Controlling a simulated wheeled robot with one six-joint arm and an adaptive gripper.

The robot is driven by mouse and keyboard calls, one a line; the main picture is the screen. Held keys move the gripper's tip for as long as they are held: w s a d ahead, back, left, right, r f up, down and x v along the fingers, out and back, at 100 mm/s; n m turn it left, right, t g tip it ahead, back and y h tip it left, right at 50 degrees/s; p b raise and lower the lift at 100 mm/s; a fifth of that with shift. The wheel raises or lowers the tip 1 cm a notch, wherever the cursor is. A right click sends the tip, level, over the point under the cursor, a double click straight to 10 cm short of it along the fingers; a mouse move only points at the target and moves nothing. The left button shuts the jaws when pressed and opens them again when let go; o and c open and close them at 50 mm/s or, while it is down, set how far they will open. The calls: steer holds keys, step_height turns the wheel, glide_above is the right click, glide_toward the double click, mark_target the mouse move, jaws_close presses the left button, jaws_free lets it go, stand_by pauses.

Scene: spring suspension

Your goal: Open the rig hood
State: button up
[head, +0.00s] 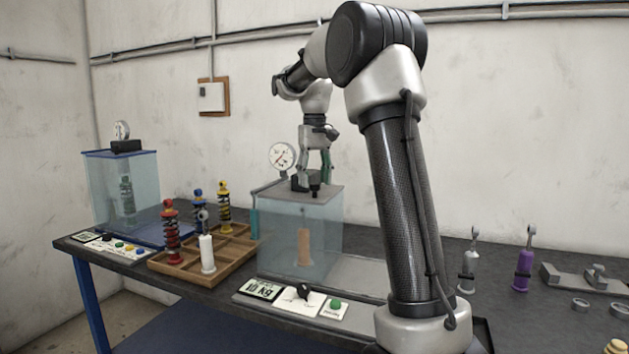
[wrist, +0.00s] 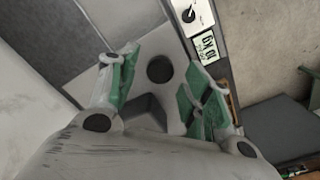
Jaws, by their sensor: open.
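The rig hood (head: 285,235) is a clear box with a grey top, standing closed on the centre rig in the head view. A tan cylinder (head: 304,246) shows inside it. A dark knob (head: 315,189) stands on top of the hood; it also shows as a dark round shape in the wrist view (wrist: 160,68). My gripper (head: 316,172) points down just above the hood top. In the wrist view my gripper (wrist: 161,78) is open, with a green-padded finger on each side of the knob. I cannot tell whether either finger touches it.
A dial gauge (head: 281,157) stands behind the hood. A panel with a "10 kg" display (head: 260,289), a black knob and a green button lies in front. A wooden tray (head: 184,263) of shock absorbers and a blue-framed clear box (head: 100,190) are left. A purple damper (head: 522,270) stands right.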

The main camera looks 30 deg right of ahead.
steer(key=shift+f, duration=0.55)
jaws_close()
steer(key=s+d, duration=1.2)
steer(key=s, duration=0.3)
steer(key=shift+s, duration=0.25)
jaws_free()
steer(key=shift+r, duration=0.1)
step_height(320, 180, up, 12)
